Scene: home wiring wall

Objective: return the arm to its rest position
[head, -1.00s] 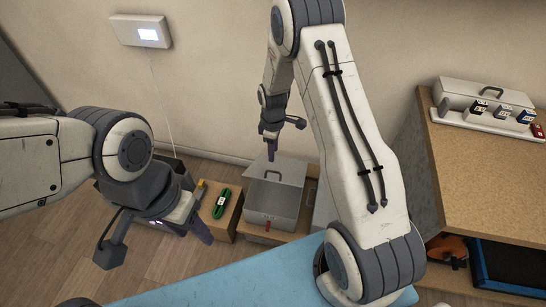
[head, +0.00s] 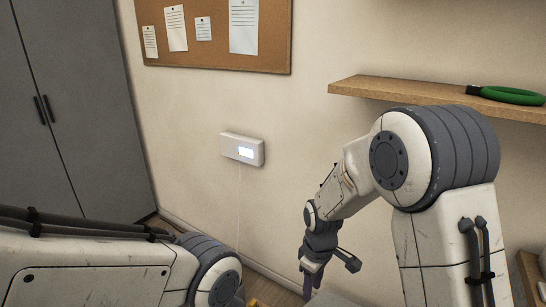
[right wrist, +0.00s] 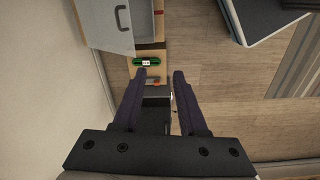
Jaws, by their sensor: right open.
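My right arm (head: 440,225) stands raised at the right in the head view, with its wrist bent down. Its gripper (head: 312,283) points down in front of the beige wall, near the bottom edge. In the right wrist view the gripper (right wrist: 160,78) has its two dark fingers apart, with nothing held between them. My left arm (head: 90,270) comes in at the lower left of the head view. Its gripper is below the picture.
The right wrist view shows a grey metal box (right wrist: 112,38) and a green bundle (right wrist: 147,62) below.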

